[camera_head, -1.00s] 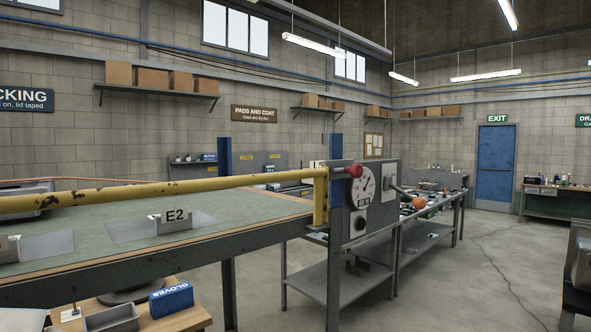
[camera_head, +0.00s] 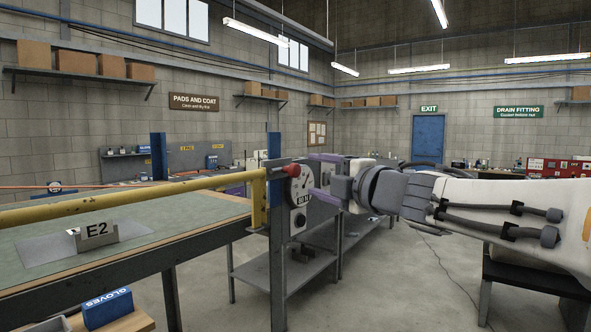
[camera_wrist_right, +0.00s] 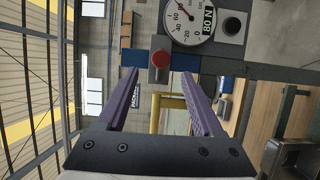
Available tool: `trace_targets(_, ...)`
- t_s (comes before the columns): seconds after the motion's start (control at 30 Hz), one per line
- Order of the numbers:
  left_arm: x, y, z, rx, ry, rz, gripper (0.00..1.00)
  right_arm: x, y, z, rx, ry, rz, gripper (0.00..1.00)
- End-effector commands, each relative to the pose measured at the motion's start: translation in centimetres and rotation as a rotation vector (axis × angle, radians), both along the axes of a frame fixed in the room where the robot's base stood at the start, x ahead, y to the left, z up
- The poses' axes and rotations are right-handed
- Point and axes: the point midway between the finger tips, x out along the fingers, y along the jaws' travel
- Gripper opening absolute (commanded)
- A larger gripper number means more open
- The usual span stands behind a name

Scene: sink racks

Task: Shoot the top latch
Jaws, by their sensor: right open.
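A grey panel (camera_head: 284,213) at the end of the bench carries a round dial (camera_head: 301,184) marked 80 N and a red knob (camera_head: 291,170) at its upper left corner. I cannot tell which part is the latch. My right gripper (camera_head: 313,174) reaches in from the right, its purple fingers open and pointing at the panel near the dial. In the right wrist view, the red knob (camera_wrist_right: 160,60) shows between the open fingertips (camera_wrist_right: 158,74), beside the dial (camera_wrist_right: 193,20). The fingers appear empty; contact is not visible. My left gripper is out of view.
A yellow bar (camera_head: 150,197) runs along the bench (camera_head: 180,224) to a yellow upright (camera_head: 258,203) beside the panel. An E2 card holder (camera_head: 98,236) stands on the bench. My right arm hides part of the benches behind; open floor lies below it.

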Motion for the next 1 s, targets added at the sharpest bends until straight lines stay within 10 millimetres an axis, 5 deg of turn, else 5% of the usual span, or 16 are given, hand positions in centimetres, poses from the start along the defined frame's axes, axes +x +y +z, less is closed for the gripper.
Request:
trace_targets(0.4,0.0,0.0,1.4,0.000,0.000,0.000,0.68,6.3,3.9,0.0,0.001,0.004,0.000,0.68)
trace_targets(0.87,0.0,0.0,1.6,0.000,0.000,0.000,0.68,7.4,4.5,-0.1,0.002,0.003,-0.002,0.68)
trace_targets(1.0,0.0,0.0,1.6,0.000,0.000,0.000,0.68,7.4,4.5,-0.1,0.002,0.004,-0.002,0.15)
